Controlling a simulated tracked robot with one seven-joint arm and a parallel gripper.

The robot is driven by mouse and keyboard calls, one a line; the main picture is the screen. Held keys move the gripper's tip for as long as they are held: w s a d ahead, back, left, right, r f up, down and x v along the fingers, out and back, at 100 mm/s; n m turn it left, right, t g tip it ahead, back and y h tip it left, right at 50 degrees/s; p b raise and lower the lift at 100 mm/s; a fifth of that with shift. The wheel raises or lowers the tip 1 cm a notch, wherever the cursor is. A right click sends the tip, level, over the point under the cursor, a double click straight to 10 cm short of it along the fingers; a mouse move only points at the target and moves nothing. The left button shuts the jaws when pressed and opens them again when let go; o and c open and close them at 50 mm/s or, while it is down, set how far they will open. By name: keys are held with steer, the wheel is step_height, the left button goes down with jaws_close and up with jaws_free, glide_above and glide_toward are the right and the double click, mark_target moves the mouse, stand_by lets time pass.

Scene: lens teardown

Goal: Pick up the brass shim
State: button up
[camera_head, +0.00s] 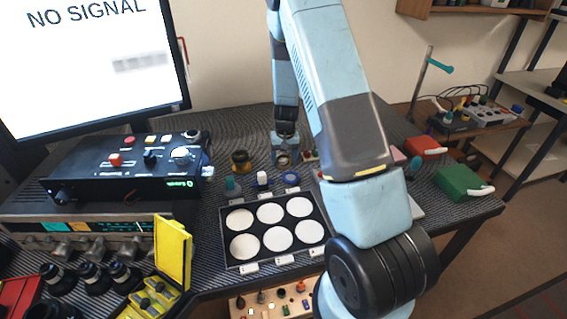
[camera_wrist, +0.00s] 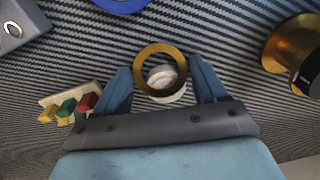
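The brass shim is a flat brass ring (camera_wrist: 139,70) in the middle of the wrist view, directly between my fingers. My gripper (camera_wrist: 160,68) has one blue finger against each side of the ring, with no clear gap showing. A pale round piece (camera_wrist: 167,80) shows through and below the ring's hole, offset from it, so the ring seems to sit above it. In the head view my gripper (camera_head: 284,158) points down at the back of the mat, with a brass edge between its fingers. I cannot tell how high the ring is.
A darker brass cylinder (camera_wrist: 291,45) stands to the right in the wrist view. A small block with coloured pegs (camera_wrist: 68,108) lies to the left. A blue ring (camera_head: 291,178) and a black tray of white discs (camera_head: 232,263) are in front of my gripper.

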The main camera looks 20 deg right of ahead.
steer(key=c, duration=0.6)
